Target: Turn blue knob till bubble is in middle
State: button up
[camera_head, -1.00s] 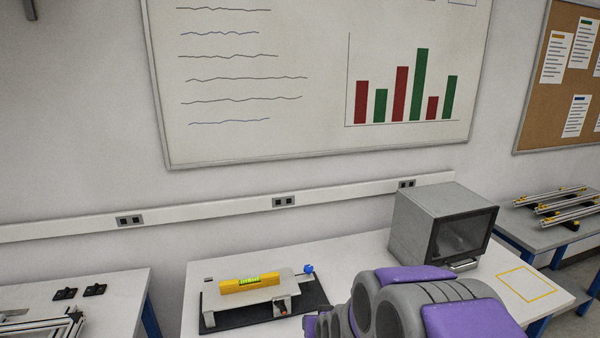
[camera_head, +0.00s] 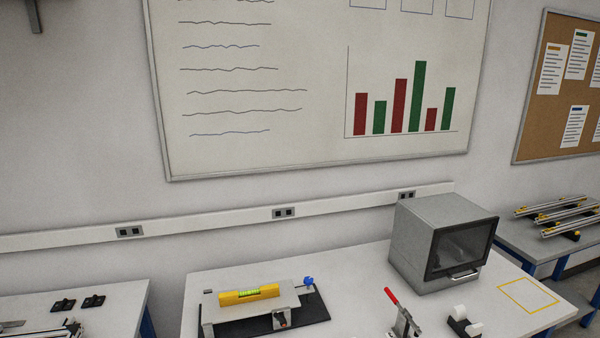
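The blue knob (camera_head: 308,281) sits at the right end of a grey levelling plate (camera_head: 222,312) on a black base (camera_head: 318,306). A yellow spirit level (camera_head: 234,298) lies on the plate. Its green vial (camera_head: 250,293) shows in the middle of the level, but the bubble is too small to place. My gripper and arm are out of view. Nothing is seen touching the knob.
A grey box oven (camera_head: 415,240) stands right of the level. A red-handled toggle clamp (camera_head: 394,300) and a black holder with white rollers (camera_head: 462,322) are in front of it. A yellow outlined square (camera_head: 505,288) on the white table is empty.

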aim_at(309, 280)
jog(key=i+l+u, duration=0.15)
jog(key=u, duration=0.2)
jog(key=i+l+u, duration=0.15)
jog(key=u, duration=0.2)
jog(key=i+l+u, duration=0.2)
jog(key=u, duration=0.15)
